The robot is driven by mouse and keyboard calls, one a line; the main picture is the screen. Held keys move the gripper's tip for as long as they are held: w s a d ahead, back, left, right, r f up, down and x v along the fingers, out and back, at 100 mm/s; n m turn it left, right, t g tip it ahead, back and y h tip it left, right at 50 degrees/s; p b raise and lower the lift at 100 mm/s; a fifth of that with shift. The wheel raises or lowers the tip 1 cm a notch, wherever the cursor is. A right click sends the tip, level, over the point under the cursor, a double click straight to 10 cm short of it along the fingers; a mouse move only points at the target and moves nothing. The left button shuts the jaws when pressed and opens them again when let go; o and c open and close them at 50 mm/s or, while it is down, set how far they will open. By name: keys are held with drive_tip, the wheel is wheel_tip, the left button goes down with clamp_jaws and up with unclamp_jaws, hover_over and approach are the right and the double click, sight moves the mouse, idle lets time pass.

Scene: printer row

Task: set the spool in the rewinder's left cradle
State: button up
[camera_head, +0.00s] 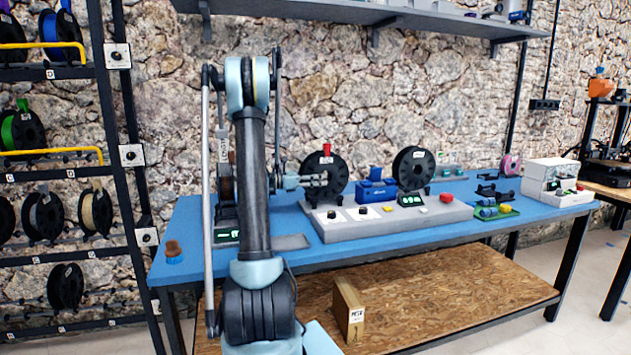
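The rewinder (395,222) is a long grey base with knobs, a green display and a red button on the blue-topped bench. A black spool (337,172) with a red tab on top stands upright over the rewinder's left end, where the left cradle is. Whether it rests fully in the cradle is hidden. My gripper (318,180) is level with this spool, its pale fingers reaching across the spool's left face near the middle. I cannot tell whether the fingers are closed on it. A second black spool (413,168) stands upright at the rewinder's right end.
A blue block (376,190) sits between the two spools. A grey scale-like unit (290,242) lies left of the rewinder. A green tray (508,211) and a white box (556,181) are to the right. A spool rack (125,150) stands left.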

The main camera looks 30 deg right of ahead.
sight(318, 153)
drive_tip(key=o, duration=0.5)
drive_tip(key=shift+c, duration=0.2)
wheel_tip(318, 153, up, 10)
drive_tip(key=shift+f, duration=0.1)
idle(0.6)
